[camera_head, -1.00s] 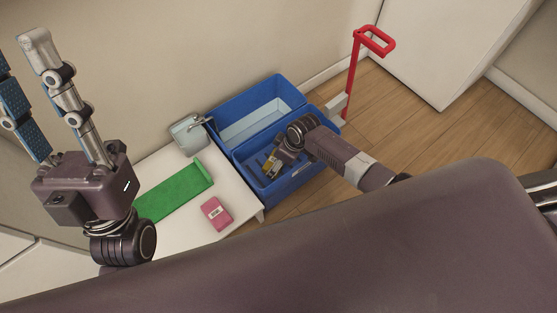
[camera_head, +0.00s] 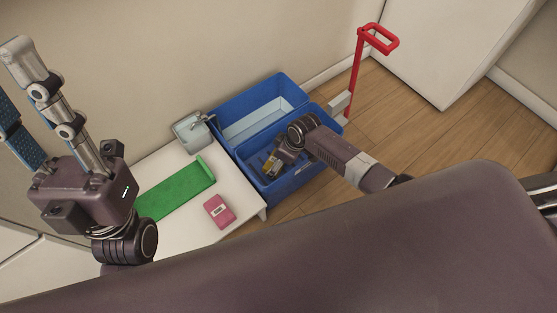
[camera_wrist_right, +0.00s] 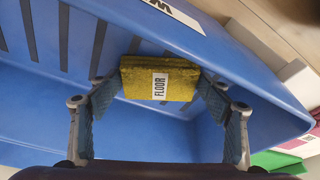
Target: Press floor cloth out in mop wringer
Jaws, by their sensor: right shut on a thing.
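The yellow floor cloth (camera_wrist_right: 135,80), labelled FLOOR, sits between the finger pads of my right gripper (camera_wrist_right: 160,92), which is shut on it. In the head view my right gripper (camera_head: 270,170) reaches down into the near part of the blue mop wringer bucket (camera_head: 245,172), with a little yellow showing. In the right wrist view the cloth is close to a slotted blue wall (camera_wrist_right: 60,35). I cannot tell whether it touches. The red wringer lever (camera_head: 355,75) stands upright at the right. My left gripper (camera_head: 20,95) is raised at the left, open and empty.
A white cabinet (camera_head: 445,50) stands at the right. Wooden floor (camera_head: 425,130) between is clear.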

